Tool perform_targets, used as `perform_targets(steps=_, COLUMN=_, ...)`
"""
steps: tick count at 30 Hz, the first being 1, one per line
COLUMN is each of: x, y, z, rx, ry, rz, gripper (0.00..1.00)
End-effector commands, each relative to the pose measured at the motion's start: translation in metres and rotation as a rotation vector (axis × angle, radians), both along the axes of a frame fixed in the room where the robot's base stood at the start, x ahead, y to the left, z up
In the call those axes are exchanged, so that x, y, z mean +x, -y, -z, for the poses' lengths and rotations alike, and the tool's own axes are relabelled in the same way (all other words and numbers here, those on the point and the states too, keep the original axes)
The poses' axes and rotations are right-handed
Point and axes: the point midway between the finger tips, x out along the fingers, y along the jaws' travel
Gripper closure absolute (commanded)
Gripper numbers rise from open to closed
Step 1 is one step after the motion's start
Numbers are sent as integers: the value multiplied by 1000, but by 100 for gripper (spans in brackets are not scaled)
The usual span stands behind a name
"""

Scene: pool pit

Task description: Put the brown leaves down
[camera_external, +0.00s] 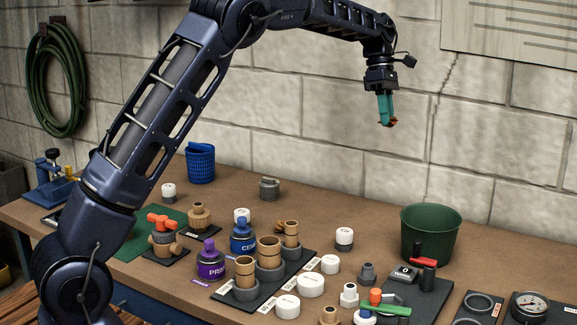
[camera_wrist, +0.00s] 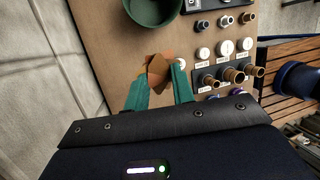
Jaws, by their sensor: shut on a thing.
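My gripper (camera_external: 387,122) hangs high above the back of the bench, pointing down, with teal fingers. In the wrist view the brown leaves (camera_wrist: 158,72) sit between the two teal fingers of my gripper (camera_wrist: 160,82). The leaves are well clear of the bench top. A dark green bucket (camera_external: 431,234) stands at the back right of the bench, below and to the right of my gripper. It also shows at the top of the wrist view (camera_wrist: 153,14).
A black tray (camera_external: 222,295) with brass fittings, white caps (camera_external: 344,237), a purple can (camera_external: 210,262) and a blue can (camera_external: 243,236) crowd the front middle. A blue mesh cup (camera_external: 200,163) and a grey fitting (camera_external: 269,188) stand behind. A gauge (camera_external: 529,307) lies right. Bare bench lies below my gripper.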

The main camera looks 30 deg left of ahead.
Motion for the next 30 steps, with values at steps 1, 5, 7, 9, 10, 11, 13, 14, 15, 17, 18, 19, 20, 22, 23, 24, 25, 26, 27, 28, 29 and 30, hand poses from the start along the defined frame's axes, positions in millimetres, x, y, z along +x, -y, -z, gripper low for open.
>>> perform_targets(steps=1, x=-3, y=22, z=-3, rx=1, ry=-7, rz=10, gripper=96)
perform_targets(steps=5, x=-12, y=63, z=-9, rx=1, ry=-24, rz=16, gripper=96)
perform_targets(steps=7, x=-16, y=79, z=-12, rx=0, ry=-31, rz=17, gripper=96)
perform_targets(steps=9, x=-20, y=92, z=-14, rx=0, ry=-35, rz=21, gripper=96)
perform_targets(steps=10, x=-21, y=95, z=-14, rx=0, ry=-37, rz=20, gripper=96)
perform_targets(steps=11, x=-21, y=98, z=-14, rx=1, ry=-39, rz=21, gripper=96)
perform_targets(steps=13, x=-23, y=102, z=-12, rx=1, ry=-42, rz=21, gripper=96)
perform_targets(steps=14, x=-23, y=104, z=-10, rx=1, ry=-44, rz=20, gripper=96)
perform_targets(steps=15, x=-24, y=104, z=-6, rx=1, ry=-44, rz=21, gripper=96)
perform_targets(steps=17, x=-24, y=105, z=4, rx=1, ry=-45, rz=22, gripper=96)
perform_targets(steps=18, x=-24, y=105, z=12, rx=2, ry=-46, rz=21, gripper=96)
perform_targets(steps=19, x=-24, y=104, z=18, rx=1, ry=-45, rz=21, gripper=96)
perform_targets(steps=20, x=-24, y=105, z=25, rx=1, ry=-46, rz=20, gripper=96)
perform_targets(steps=22, x=-24, y=104, z=41, rx=1, ry=-45, rz=21, gripper=96)
perform_targets(steps=23, x=-24, y=104, z=47, rx=2, ry=-45, rz=21, gripper=96)
perform_targets(steps=24, x=-24, y=104, z=56, rx=2, ry=-45, rz=21, gripper=96)
perform_targets(steps=25, x=-24, y=104, z=63, rx=2, ry=-46, rz=20, gripper=96)
perform_targets(steps=26, x=-24, y=104, z=69, rx=2, ry=-45, rz=21, gripper=96)
perform_targets(steps=27, x=-24, y=104, z=77, rx=1, ry=-45, rz=21, gripper=96)
perform_targets(steps=28, x=-24, y=104, z=84, rx=1, ry=-44, rz=21, gripper=96)
perform_targets(steps=29, x=-24, y=104, z=91, rx=1, ry=-44, rz=21, gripper=96)
perform_targets(steps=30, x=-24, y=104, z=99, rx=2, ry=-46, rz=20, gripper=96)
